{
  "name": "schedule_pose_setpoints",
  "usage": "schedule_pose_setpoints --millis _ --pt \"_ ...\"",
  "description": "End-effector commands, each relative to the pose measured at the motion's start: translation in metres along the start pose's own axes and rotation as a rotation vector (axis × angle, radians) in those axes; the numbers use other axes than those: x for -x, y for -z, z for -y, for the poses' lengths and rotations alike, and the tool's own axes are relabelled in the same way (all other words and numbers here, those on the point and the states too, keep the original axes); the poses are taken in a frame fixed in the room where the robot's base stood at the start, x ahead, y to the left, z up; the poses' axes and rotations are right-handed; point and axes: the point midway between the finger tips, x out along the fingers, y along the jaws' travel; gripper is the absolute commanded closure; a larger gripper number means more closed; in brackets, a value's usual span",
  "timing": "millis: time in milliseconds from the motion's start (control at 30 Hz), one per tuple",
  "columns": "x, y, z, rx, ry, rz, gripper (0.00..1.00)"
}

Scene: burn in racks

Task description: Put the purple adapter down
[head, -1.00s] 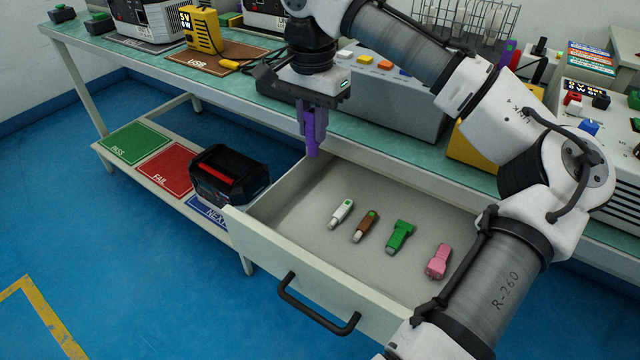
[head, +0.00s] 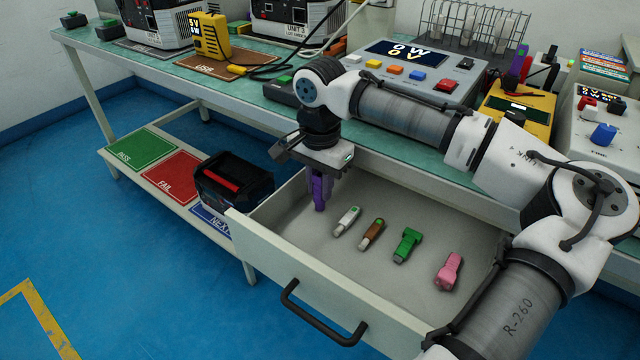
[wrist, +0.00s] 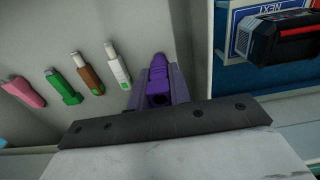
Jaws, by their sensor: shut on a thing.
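The purple adapter (head: 319,194) is held upright in my gripper (head: 318,180), over the left rear part of the open drawer (head: 300,237). In the wrist view the adapter (wrist: 158,70) sits between the fingers, with its end pointing down toward the drawer floor. I cannot tell whether its lower tip touches the floor. A white adapter (head: 346,221), a brown adapter (head: 371,234), a green adapter (head: 406,245) and a pink adapter (head: 448,271) lie in a row on the drawer floor to the right of it.
The drawer's black handle (head: 322,318) faces front. A black and red case (head: 232,181) stands on the lower shelf left of the drawer, beside red FAIL (head: 171,177) and green PASS (head: 142,148) mats. The bench (head: 225,88) above holds several devices.

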Motion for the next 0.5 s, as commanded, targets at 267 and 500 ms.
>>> schedule_pose_setpoints --millis 267,500 --pt "-0.0026 0.0002 -0.0001 -0.001 -0.001 -0.001 0.72" --pt "-0.0026 0.0002 0.0000 -0.001 0.000 0.000 0.59"
